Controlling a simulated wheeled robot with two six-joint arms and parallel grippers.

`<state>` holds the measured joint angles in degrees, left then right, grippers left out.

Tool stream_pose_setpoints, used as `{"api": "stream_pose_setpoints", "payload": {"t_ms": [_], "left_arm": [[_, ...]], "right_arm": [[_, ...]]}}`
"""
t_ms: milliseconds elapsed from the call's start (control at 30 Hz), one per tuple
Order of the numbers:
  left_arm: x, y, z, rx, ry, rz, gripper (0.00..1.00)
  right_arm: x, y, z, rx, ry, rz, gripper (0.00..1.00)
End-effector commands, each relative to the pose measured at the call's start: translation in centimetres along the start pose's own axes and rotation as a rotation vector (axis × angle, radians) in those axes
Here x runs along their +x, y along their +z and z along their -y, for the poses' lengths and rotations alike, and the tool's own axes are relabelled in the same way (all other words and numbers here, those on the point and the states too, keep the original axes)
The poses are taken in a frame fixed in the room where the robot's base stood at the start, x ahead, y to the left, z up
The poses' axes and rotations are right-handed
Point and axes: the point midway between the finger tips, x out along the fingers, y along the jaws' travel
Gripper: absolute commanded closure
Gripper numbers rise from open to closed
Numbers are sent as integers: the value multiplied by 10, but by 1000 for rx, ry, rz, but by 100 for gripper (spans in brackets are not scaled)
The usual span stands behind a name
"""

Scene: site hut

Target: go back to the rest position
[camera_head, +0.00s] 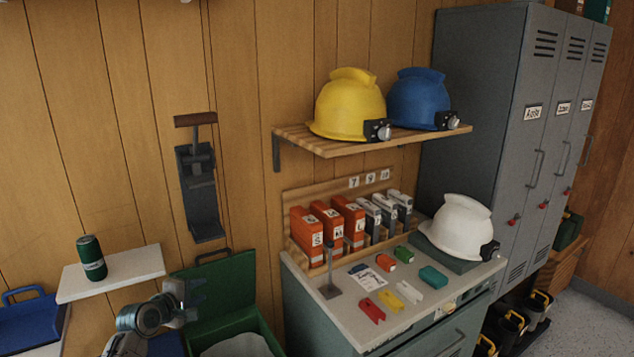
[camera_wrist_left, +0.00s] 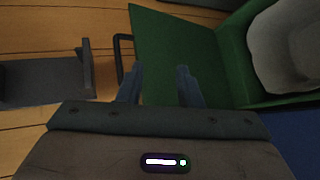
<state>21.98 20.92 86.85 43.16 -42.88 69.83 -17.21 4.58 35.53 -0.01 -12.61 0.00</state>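My left gripper (camera_head: 196,293) is at the lower left of the head view, in front of the green bin. Its two fingers also show in the left wrist view (camera_wrist_left: 158,86). They stand apart with nothing between them, and the green lid (camera_wrist_left: 177,45) shows behind the gap. My right gripper is in neither view.
The open green bin (camera_head: 268,330) has a pale liner. A small shelf (camera_head: 135,276) with a dark green can (camera_head: 91,258) is left of my gripper. A cabinet top (camera_head: 352,327) with small coloured items stands right, below a helmet shelf (camera_head: 318,146). Grey lockers (camera_head: 487,80) stand at right.

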Motion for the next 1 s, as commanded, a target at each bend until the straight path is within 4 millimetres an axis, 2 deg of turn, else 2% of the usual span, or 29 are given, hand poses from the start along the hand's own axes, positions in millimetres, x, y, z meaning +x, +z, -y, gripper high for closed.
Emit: {"api": "stream_pose_setpoints", "payload": {"t_ms": [33,100,167,200,300,433,500,600,800,1000], "left_arm": [[-10,21,32,89,-58,18,68],[-30,49,74,245,-144,45,68],[-50,70,107,379,-216,71,68],[-65,84,127,464,-261,90,68],[-108,114,174,669,-374,144,68],[-173,145,221,913,-514,224,68],[-205,156,238,1018,-577,265,68],[-242,167,253,1127,-647,314,68],[-298,180,269,1267,-749,394,68],[-344,189,276,1364,-829,465,68]], "right_arm": [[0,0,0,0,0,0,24],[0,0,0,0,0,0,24],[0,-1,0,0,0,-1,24],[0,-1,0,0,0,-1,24],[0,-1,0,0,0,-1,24],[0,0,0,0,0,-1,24],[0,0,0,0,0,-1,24],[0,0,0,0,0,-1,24],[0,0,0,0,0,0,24],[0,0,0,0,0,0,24]]}}
